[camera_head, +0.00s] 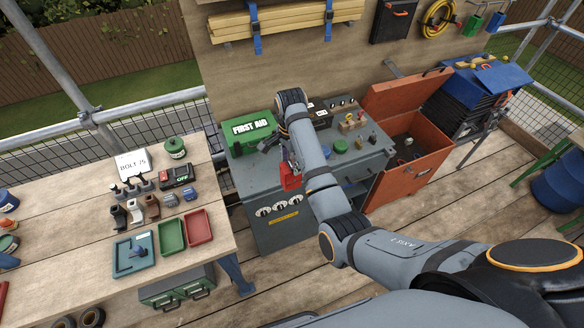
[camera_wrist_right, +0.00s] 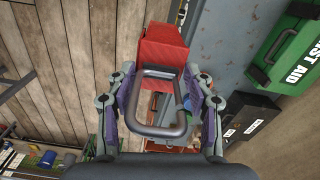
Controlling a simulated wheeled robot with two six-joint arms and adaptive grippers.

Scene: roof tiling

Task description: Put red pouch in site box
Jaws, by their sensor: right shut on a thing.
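The red pouch (camera_head: 290,177) hangs in front of the grey workbench cabinet in the head view. In the right wrist view the red pouch (camera_wrist_right: 168,46) shows beyond the fingertips, with a grey loop handle between the fingers. My right gripper (camera_wrist_right: 160,88) is shut on the pouch, with a finger on each side of the loop. My own arm partly hides this gripper in the head view. The site box (camera_head: 396,182) is an orange-red chest with its lid raised, right of the cabinet and apart from the pouch. My left gripper is not in view.
A green first aid box (camera_head: 250,129) and several small items stand on the grey cabinet (camera_head: 245,170). A wooden table (camera_head: 70,225) with trays and tools is at left. Blue-black stacked crates (camera_head: 470,95) stand right of the site box. The plank floor before it is clear.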

